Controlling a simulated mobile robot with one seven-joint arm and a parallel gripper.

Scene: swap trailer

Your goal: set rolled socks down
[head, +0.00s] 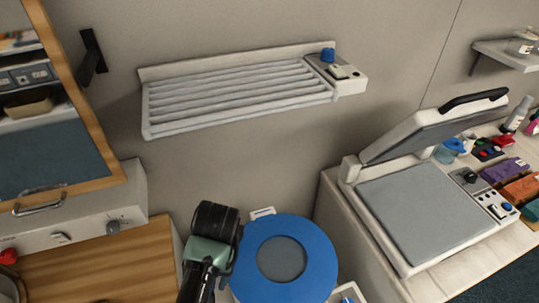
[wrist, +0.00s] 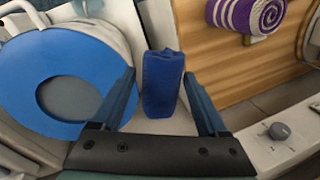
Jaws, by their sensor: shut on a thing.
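A dark blue bundle (wrist: 163,82), which I take to be the rolled socks, stands upright in the wrist view. It is between the two blue fingers of my gripper (wrist: 160,72), which is shut on it. Below and around it is a pale surface; I cannot tell whether the bundle touches it. In the head view my gripper is at the bottom, just left of a round blue disc (head: 317,262) with a grey centre. The socks are hidden there behind my wrist. The disc also shows left of the socks in the wrist view (wrist: 20,85).
A white slatted rack (head: 240,93) is on the wall. A press with a raised lid (head: 425,210) stands right. A wooden top (head: 110,260) and a white panel with knobs (head: 75,220) are left.

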